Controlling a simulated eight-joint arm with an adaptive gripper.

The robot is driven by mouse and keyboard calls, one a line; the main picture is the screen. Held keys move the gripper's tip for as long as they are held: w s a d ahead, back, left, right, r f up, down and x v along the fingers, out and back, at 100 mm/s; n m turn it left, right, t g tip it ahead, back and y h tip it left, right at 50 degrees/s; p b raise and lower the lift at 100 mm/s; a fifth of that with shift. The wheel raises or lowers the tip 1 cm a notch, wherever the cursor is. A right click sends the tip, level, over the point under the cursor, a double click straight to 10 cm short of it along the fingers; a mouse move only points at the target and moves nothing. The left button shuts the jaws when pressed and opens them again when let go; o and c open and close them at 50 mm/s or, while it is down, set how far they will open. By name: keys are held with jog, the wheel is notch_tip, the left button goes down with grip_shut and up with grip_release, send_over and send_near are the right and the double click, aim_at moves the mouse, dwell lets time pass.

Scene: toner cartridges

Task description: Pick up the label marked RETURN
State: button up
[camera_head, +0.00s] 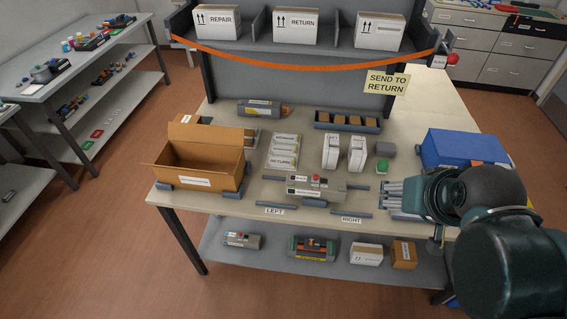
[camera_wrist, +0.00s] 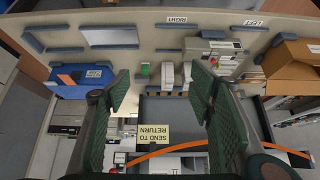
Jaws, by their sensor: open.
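A small white label marked RETURN (camera_head: 280,161) lies on a pale label holder on the table, at the near end of a row below a label reading REPAIR (camera_head: 286,137) and another whose print is unclear. My gripper (camera_wrist: 161,82) is open and empty in the wrist view, its two green-padded fingers wide apart. In the head view my arm is at the table's right side, well to the right of the labels. The labels cannot be made out in the wrist view; the right-hand finger may hide them.
An open cardboard box (camera_head: 196,168) stands left of the labels. White cartons (camera_head: 331,152) stand right of them, and a grey cartridge (camera_head: 316,189) lies in front. A blue bin (camera_head: 463,149) is near my arm. A shelf with boxes, including a RETURN box (camera_head: 297,27), rises behind.

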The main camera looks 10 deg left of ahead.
jog(key=w+a+f+m+g, duration=0.1)
jog(key=w+a+m, duration=0.25)
jog(key=w, duration=0.45)
jog(key=w+a+m+g+p, duration=0.1)
jog(key=w+a+m+g, duration=0.15)
jog(key=w+a, duration=0.4)
jog(key=w+a+f+m, duration=0.1)
jog(key=w+a+m, duration=0.25)
jog(key=w, duration=0.55)
jog(key=shift+w+a+f+m+g+p, duration=0.15)
jog(key=shift+w+a+f+m+g, duration=0.45)
jog(key=shift+w+a+f+m, duration=1.6)
jog(key=shift+w+a+f+m+g+p, duration=0.1)
jog(key=shift+w+a+f+m+g, duration=0.45)
jog(key=shift+w+a+f, duration=3.2)
jog(key=shift+w+a+f+m+g+p, duration=0.15)
jog(key=shift+w+a+f+m+g, duration=0.45)
jog(key=shift+w+a+f+m, duration=2.4)
jog(key=s+n, duration=0.1)
jog(key=s+d+f+n, duration=0.1)
jog(key=s+f+n, duration=0.1)
jog(key=shift+s+d+f, duration=0.25)
jog(key=shift+d, duration=0.15)
jog(key=shift+f, duration=1.25)
